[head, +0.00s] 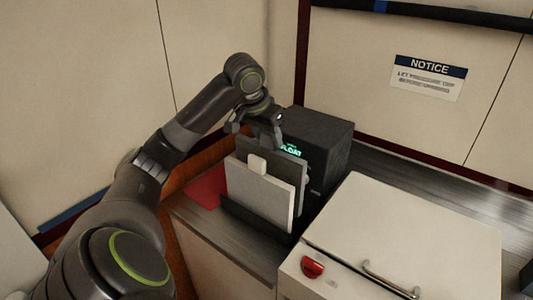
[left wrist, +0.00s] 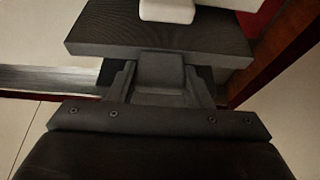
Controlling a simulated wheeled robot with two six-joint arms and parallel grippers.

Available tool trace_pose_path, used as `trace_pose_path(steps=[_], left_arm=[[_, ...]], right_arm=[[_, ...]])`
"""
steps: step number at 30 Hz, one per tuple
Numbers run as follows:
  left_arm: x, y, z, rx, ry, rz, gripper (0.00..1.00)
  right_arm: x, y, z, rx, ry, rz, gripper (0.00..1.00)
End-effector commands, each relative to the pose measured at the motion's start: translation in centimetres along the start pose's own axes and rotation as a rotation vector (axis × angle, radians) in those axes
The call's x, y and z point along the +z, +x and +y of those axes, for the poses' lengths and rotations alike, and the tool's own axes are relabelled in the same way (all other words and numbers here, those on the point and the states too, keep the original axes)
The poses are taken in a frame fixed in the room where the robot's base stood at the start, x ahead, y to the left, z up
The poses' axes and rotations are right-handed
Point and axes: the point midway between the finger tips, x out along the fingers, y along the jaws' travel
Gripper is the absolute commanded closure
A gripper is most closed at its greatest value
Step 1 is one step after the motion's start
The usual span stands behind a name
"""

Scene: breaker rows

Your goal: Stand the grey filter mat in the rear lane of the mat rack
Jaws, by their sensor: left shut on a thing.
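The grey filter mat (head: 291,163) is dark and upright, behind a pale mat (head: 258,198) with a white tab. My left gripper (head: 277,142) is shut on its top edge from above. In the left wrist view the dark mat (left wrist: 150,38) lies across the fingers (left wrist: 158,72), with the pale tab (left wrist: 167,11) beyond it. The mat rack (head: 255,226) shows as a low black rail along the foot of the pale mat. The pale mat hides the grey mat's lower edge, so I cannot tell whether it is seated. My right gripper is out of view.
A black box (head: 325,145) with a green lit display stands close behind the mats. A red sheet (head: 206,191) lies left of the rack. A pale lidded unit (head: 405,235) with a red knob and a handle stands at the right. The grey counter (head: 440,200) behind it is clear.

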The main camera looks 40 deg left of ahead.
Motion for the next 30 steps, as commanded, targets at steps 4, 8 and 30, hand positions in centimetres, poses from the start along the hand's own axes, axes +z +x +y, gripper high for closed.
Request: trace_pose_path(steps=[4, 8, 30], left_arm=[[0.4, 0.9, 0.0, -0.001, 0.000, 0.001, 0.95], [1.0, 2.2, 0.0, 0.000, 0.000, -0.002, 0.95], [1.9, 4.5, -0.1, -0.001, 0.000, 0.001, 0.33]], right_arm=[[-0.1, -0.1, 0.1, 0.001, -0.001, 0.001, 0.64], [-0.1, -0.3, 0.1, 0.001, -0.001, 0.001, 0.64], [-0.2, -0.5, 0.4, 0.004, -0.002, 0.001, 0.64]])
